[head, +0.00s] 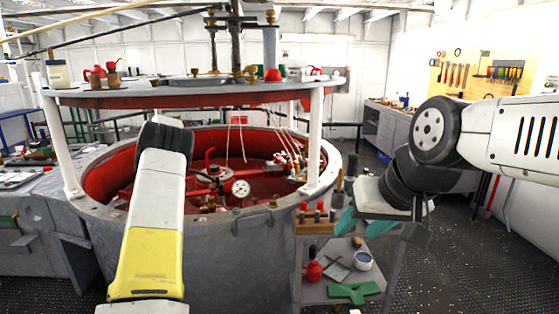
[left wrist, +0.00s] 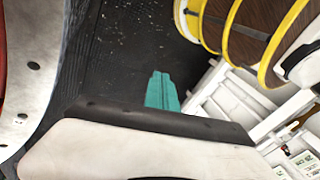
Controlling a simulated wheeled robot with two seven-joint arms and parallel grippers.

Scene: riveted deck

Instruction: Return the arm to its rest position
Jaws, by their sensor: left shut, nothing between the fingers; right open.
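My left arm (head: 152,215), white with a yellow band, rises from the bottom of the head view. Its black joint is in front of the red-lined round vat (head: 240,220). My left gripper is hidden in the head view. Its teal fingers (left wrist: 161,92) show in the left wrist view, shut together with nothing between them, above dark floor. My right arm (head: 500,135) comes in from the right and bends down at a black joint. My right gripper (head: 362,226) has its teal fingers apart and empty, above the small cart right of the vat.
A round plate (head: 120,95) on white posts stands over the vat. A pegboard (head: 475,73) hangs at back right. Floor (head: 470,255) at right is clear.

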